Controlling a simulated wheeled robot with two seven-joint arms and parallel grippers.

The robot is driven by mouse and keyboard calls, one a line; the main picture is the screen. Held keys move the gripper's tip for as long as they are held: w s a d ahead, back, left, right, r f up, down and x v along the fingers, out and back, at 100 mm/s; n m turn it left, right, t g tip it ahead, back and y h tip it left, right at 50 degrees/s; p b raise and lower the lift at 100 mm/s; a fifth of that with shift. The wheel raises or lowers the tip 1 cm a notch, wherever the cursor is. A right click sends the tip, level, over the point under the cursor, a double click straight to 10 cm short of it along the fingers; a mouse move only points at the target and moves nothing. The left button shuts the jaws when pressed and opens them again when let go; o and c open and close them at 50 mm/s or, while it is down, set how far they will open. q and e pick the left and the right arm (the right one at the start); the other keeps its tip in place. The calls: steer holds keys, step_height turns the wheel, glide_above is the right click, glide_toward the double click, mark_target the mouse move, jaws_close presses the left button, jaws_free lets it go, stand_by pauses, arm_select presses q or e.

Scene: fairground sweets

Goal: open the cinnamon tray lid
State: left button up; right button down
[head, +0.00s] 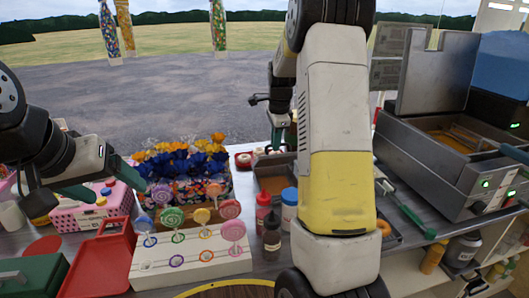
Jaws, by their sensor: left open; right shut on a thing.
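A dark metal tray (272,176) with a brown inside, which looks like the cinnamon tray, stands in the middle of the counter, partly behind my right arm. Its inside shows uncovered at the left part. My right gripper (279,118) is above the tray's far side, shut on what seems to be the lid's edge or handle. The lid is mostly hidden by my own arm, so its angle cannot be told. My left gripper (48,196) is open and empty at the left, above the pink box (92,208).
Lollipops stand in a white rack (190,254) left of the tray, with a flower box (180,170) behind. Red (263,208) and blue-capped (289,208) bottles stand in front of the tray. A fryer (450,160) is at the right; a red tray (100,258) is at the left.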

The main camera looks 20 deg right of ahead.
steer(key=w, duration=1.7)
steer(key=shift+w+d+r, duration=0.25)
steer(key=shift+d, duration=0.2)
steer(key=shift+w+r, duration=0.1)
steer(key=c, duration=1.5)
jaws_free()
steer(key=shift+a, duration=0.1)
steer(key=shift+w, duration=0.2)
